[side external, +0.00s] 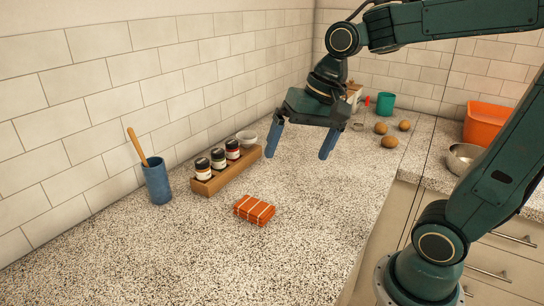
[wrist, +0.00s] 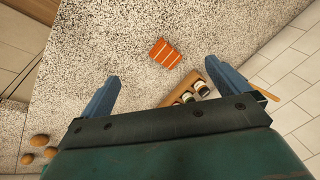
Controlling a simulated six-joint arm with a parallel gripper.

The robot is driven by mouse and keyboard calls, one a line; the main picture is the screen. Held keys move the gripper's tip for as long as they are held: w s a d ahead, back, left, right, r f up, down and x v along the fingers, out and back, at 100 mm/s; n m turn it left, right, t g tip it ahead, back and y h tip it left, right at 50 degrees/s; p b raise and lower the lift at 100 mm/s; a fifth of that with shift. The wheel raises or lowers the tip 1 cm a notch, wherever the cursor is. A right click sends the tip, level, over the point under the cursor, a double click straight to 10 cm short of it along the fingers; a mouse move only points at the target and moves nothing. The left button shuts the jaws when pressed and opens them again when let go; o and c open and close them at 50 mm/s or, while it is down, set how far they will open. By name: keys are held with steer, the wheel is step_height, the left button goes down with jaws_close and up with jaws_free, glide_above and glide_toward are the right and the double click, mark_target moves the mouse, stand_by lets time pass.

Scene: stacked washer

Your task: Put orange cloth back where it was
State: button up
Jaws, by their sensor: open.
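The orange cloth (side external: 254,209) is folded into a small block with pale stripes and lies on the speckled counter, in front of the wooden spice rack. It also shows in the wrist view (wrist: 165,53), ahead of the fingers and apart from them. My gripper (side external: 300,146) is open and empty, with blue fingers pointing down, raised above the counter behind and to the right of the cloth.
A blue cup (side external: 157,183) holds a wooden utensil. Brown round items (side external: 389,142), a green cup (side external: 385,103), an orange bin (side external: 484,124) and a metal bowl (side external: 464,158) sit farther back. The front counter is clear.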

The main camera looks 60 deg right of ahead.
steer(key=s+n+t+h, duration=0.1)
steer(key=s+n+t, duration=0.1)
steer(key=s+n, duration=0.5)
steer(key=shift+s+d+f, duration=0.15)
steer(key=shift+s+d, duration=0.1)
steer(key=shift+s, duration=1.1)
